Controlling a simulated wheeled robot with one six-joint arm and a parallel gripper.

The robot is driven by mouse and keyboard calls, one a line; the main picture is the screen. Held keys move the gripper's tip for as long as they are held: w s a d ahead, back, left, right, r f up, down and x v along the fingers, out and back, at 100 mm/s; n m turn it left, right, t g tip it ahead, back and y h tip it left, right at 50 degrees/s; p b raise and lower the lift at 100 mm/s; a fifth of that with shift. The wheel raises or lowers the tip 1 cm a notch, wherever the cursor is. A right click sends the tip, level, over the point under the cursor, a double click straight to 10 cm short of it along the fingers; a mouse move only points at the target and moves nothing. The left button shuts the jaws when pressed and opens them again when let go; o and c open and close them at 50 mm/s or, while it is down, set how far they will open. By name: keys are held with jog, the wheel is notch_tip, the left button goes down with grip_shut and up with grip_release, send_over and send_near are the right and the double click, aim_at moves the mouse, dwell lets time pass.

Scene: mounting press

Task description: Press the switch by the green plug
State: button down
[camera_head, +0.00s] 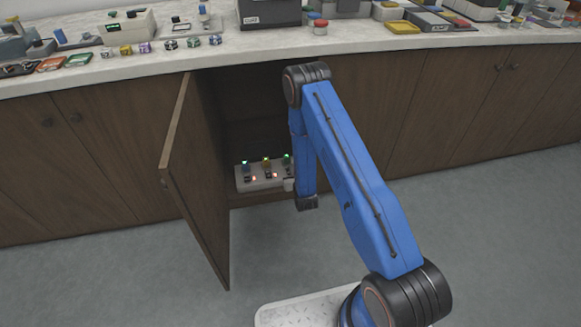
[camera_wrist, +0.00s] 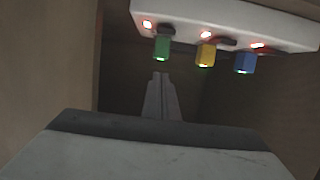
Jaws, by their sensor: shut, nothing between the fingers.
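The green plug (camera_wrist: 162,47) stands in a pale power strip (camera_wrist: 200,15), at the left of three plugs in the wrist view. A red light (camera_wrist: 147,25) glows on the strip beside it. A dark part (camera_wrist: 167,30), perhaps its switch, shows at the plug's base. My gripper (camera_wrist: 160,76) is shut and empty, its tips pointing towards the strip and appearing just below the green plug, apart from it in the picture. In the head view the strip (camera_head: 258,184) sits low inside an open cabinet; my blue arm reaches in there and covers its right end.
A yellow plug (camera_wrist: 205,55) and a blue plug (camera_wrist: 244,63) stand beside the green one, each with a red light. The open cabinet door (camera_head: 200,180) stands left of my arm. The counter (camera_head: 250,45) above carries several devices. The floor (camera_head: 120,270) in front is clear.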

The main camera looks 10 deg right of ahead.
jog(key=shift+v, duration=1.4)
jog(key=shift+w+r, duration=0.1)
jog(key=shift+r, duration=0.05)
